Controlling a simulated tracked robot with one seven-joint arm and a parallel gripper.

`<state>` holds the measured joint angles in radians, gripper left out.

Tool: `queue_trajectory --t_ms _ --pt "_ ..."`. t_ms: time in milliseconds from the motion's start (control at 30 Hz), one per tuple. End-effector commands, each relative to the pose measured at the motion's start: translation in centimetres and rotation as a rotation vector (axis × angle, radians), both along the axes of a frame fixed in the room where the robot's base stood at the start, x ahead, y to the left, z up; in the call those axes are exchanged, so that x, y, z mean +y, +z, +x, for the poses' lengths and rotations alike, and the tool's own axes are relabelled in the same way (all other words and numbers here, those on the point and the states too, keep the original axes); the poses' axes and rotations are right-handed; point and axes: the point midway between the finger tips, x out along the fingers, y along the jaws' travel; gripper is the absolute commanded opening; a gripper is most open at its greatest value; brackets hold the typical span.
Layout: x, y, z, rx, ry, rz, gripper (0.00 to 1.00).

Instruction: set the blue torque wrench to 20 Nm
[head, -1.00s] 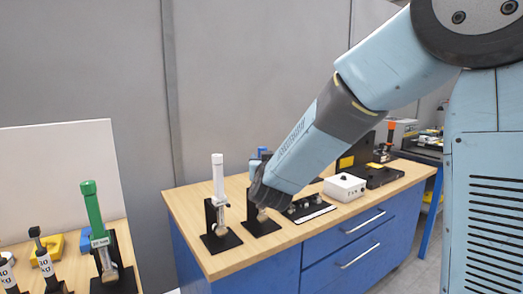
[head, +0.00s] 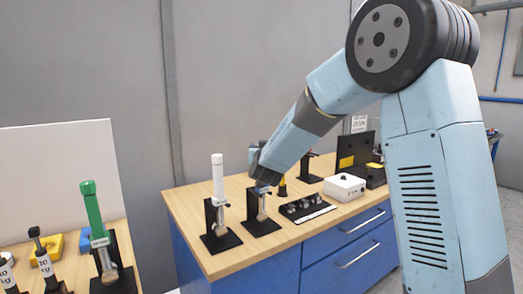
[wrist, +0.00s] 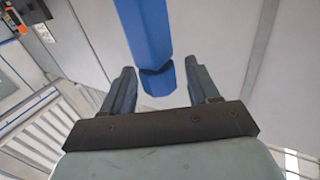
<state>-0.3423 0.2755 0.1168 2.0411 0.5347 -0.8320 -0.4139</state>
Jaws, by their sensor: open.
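The blue torque wrench (head: 262,190) stands upright in a black holder (head: 264,226) on the wooden bench. My gripper (head: 262,165) is at its upper part and hides most of the handle in the head view. In the wrist view the blue handle (wrist: 143,30) comes down from the top edge, with a short blue section (wrist: 157,82) below it. My gripper (wrist: 158,76) is open, with one finger on each side of the blue section and visible gaps. I cannot read the wrench's scale.
A white torque wrench (head: 218,180) stands in its own holder just left. A green one (head: 93,210) stands on the left table. A tray of small parts (head: 305,209) and a white box (head: 345,187) lie to the right. The bench's front left corner is clear.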

Motion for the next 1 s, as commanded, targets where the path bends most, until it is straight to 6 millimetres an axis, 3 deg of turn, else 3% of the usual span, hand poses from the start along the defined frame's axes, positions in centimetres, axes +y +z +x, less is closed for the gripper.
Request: queue_trajectory --t_ms 233,767,1000 --pt "0.03 0.00 0.01 0.000 0.000 0.000 0.58" --pt "0.10 0.00 -0.04 0.000 0.001 0.000 0.08" --pt "0.06 0.02 -0.03 0.000 0.016 0.001 0.08"
